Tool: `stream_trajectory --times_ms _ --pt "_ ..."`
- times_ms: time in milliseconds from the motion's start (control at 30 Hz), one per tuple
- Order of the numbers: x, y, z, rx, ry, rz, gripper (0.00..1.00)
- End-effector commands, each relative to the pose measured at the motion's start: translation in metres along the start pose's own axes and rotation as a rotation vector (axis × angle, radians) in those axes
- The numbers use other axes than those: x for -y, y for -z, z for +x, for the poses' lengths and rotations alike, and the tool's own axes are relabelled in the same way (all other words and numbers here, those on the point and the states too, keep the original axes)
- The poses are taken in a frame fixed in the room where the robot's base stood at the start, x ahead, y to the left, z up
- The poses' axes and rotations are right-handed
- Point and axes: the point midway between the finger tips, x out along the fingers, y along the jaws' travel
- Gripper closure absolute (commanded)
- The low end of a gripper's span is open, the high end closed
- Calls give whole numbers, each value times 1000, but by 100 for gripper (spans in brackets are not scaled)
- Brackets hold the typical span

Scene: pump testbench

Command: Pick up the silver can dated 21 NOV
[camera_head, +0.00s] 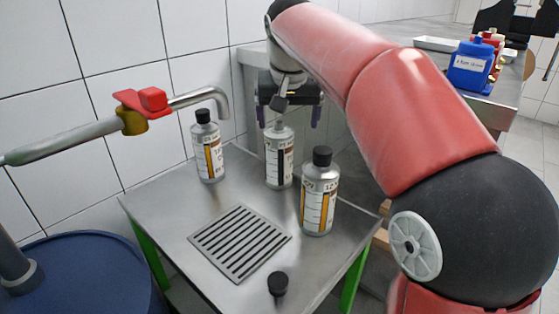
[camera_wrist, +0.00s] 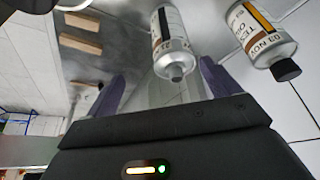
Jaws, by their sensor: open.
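Three silver cans stand upright on a small steel table (camera_head: 180,222). The middle can (camera_head: 279,166) has a dark-striped label and no black cap; its date is too small to read. In the wrist view this can (camera_wrist: 170,42) shows its bare neck between my fingers. The left can (camera_head: 208,152) has an orange stripe and black cap; in the wrist view this can (camera_wrist: 262,35) reads 03 NOV. The front can (camera_head: 319,198) has an orange stripe and black cap; its date is unreadable. My gripper (camera_head: 288,114) is open, pointing down just above the middle can, fingers apart from it.
A loose black cap (camera_head: 278,284) lies near the table's front edge by a drain grate (camera_head: 240,243). A blue drum (camera_head: 80,275) stands lower left.

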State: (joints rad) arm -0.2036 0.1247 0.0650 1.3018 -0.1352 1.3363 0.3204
Motion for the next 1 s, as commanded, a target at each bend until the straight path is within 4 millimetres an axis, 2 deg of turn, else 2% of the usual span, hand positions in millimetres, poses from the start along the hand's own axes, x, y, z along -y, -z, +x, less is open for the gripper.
stream_trajectory --times_ms 233,567,833,1000 --pt "14 16 16 7 -1 11 12" --pt "16 16 46 8 -2 11 12" --pt "20 15 85 9 -2 11 12" --pt "20 16 91 7 -2 11 12"
